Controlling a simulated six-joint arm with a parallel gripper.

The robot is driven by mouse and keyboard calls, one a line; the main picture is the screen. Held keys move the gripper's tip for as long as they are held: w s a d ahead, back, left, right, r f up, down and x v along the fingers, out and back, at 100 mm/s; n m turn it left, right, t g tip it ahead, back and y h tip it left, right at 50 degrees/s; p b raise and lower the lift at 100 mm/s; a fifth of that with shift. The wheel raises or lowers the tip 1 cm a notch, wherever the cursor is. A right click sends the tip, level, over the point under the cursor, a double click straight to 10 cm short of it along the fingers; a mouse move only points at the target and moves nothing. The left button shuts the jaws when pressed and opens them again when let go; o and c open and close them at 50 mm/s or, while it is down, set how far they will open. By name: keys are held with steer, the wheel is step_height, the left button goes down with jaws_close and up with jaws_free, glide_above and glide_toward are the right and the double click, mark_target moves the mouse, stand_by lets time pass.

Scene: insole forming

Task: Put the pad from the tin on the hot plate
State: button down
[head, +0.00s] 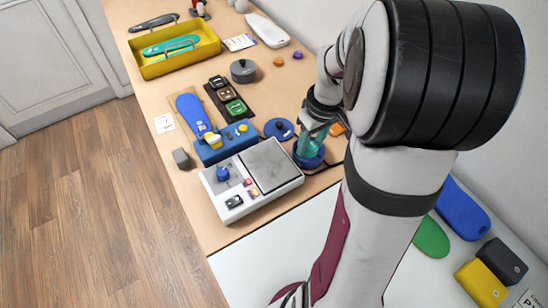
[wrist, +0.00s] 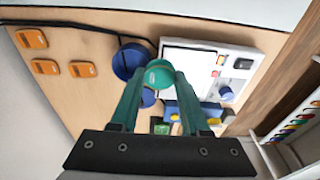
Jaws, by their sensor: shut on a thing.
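The tin (head: 309,160) is a round blue container just right of the hot plate; it also shows in the wrist view (wrist: 124,60). My gripper (head: 310,144) is over the tin, with its teal fingers pointing down. In the wrist view my gripper (wrist: 158,82) is shut on the pad (wrist: 158,73), a teal-green round piece overlapping the tin's right side there. I cannot tell its height above the tin. The hot plate (head: 268,165) is a bare grey square on a white unit, with a blue knob (head: 222,173); its body also shows in the wrist view (wrist: 206,62).
A blue round lid (head: 279,129) lies behind the tin. A blue press (head: 213,153) with a blue insole (head: 192,112) stands behind the hot plate unit. Orange pieces (wrist: 45,67) lie on the bench beyond the tin. A yellow tray (head: 160,66) is at the back.

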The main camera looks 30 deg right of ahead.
glide_above(269, 164)
steer(key=f, duration=0.5)
steer(key=shift+s+d+f, duration=0.2)
steer(key=shift+s+f, duration=0.1)
steer(key=shift+s, duration=0.1)
steer(key=shift+w+a+f, duration=0.15)
steer(key=shift+w+f, duration=0.05)
steer(key=shift+f, duration=0.95)
steer(key=shift+w+a+f, duration=0.1)
steer(key=shift+w+f, duration=0.05)
steer(key=shift+f, duration=0.95)
steer(key=shift+c, duration=1.9)
jaws_free()
steer(key=shift+f, duration=0.1)
step_height(269, 164, up, 12)
steer(key=s, duration=0.2)
steer(key=s+a+r+m+y, duration=0.1)
steer(key=s+a+r+m, duration=0.1)
steer(key=s+a, duration=0.6)
steer(key=s+a+r+m+g, duration=0.1)
steer(key=s+a+r+m, duration=0.1)
steer(key=s+a, duration=0.6)
steer(key=s+m, duration=0.1)
steer(key=s, duration=0.4)
steer(key=shift+s+a+m+g+y, duration=0.2)
steer(key=shift+s+m+g+y, duration=0.1)
steer(key=shift+y, duration=0.1)
